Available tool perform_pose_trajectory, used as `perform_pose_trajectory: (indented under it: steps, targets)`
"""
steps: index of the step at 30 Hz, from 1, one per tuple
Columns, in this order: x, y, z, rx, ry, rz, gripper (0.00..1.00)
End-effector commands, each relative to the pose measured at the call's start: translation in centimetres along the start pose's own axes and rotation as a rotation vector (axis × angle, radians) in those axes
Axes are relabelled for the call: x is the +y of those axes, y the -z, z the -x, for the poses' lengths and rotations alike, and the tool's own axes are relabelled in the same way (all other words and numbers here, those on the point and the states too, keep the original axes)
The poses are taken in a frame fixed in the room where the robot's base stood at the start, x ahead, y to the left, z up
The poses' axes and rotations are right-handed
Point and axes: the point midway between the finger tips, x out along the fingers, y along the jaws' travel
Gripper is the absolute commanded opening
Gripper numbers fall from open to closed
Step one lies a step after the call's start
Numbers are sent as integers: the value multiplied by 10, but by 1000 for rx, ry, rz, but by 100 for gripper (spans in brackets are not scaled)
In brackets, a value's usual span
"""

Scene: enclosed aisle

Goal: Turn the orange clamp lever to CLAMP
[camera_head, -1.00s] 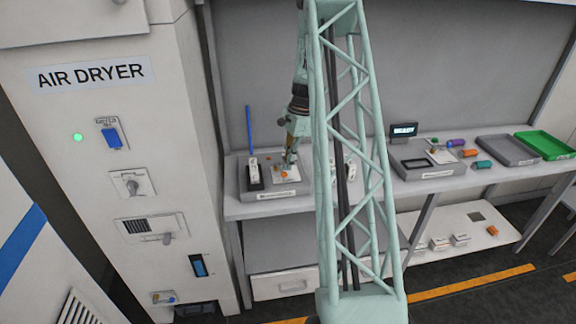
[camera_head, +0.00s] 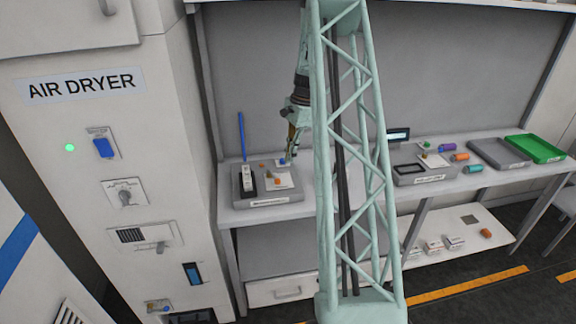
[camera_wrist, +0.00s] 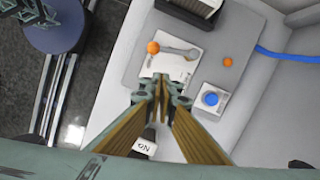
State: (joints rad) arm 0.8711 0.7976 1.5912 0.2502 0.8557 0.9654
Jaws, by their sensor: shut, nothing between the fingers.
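The clamp lever is a grey arm with an orange ball end (camera_wrist: 153,47), lying across a white plate (camera_wrist: 182,70) in the wrist view. In the head view its orange end (camera_head: 274,181) is small on the left bench fixture (camera_head: 268,202). Its markings are not readable, so I cannot tell its setting. My gripper (camera_wrist: 163,88) is shut and empty, its fingertips apart from the lever in the picture, over the near edge of the white plate. In the head view my gripper (camera_head: 290,157) hangs above the back right of the fixture.
A blue button (camera_wrist: 211,98), a small orange ball (camera_wrist: 227,62) and a black and white block (camera_wrist: 190,8) sit around the lever. A blue rod (camera_head: 242,135) stands behind the fixture. Further right are a grey tray (camera_head: 498,153) and a green tray (camera_head: 537,149).

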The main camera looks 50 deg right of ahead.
Motion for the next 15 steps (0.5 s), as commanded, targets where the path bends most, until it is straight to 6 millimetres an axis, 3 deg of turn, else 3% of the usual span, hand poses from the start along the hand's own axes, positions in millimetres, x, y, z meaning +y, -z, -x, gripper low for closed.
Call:
perform_pose_trajectory:
  steps: [6, 15]
  targets:
    - [-1, 1, 32, 1, 2, -2, 0]
    - [-1, 1, 55, 0, 0, -2, 0]
